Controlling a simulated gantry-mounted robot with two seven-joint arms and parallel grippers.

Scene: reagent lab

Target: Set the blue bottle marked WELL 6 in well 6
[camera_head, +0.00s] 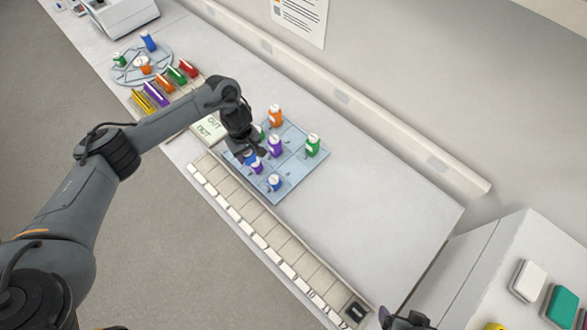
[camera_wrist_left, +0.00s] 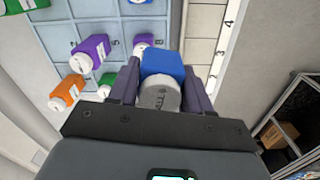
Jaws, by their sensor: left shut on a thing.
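My left gripper (camera_head: 247,155) is shut on a blue bottle (camera_wrist_left: 163,63) with a grey-white cap; its well marking cannot be read. In the head view the held bottle (camera_head: 250,158) is mostly hidden by the gripper, over or in the left part of the blue gridded tray (camera_head: 290,188). The tray's cells carry small numbers, mostly unreadable. Another blue bottle (camera_head: 274,183) stands near the tray's front corner. My right gripper (camera_head: 405,319) shows only partly at the bottom edge, its fingers unclear.
Close to the held bottle stand purple bottles (camera_head: 275,146), green bottles (camera_head: 313,146) and an orange bottle (camera_head: 275,116). A numbered strip of pale compartments (camera_head: 255,225) runs along the table's front edge. A round rack (camera_head: 125,70) stands far left. The table right of the tray is clear.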

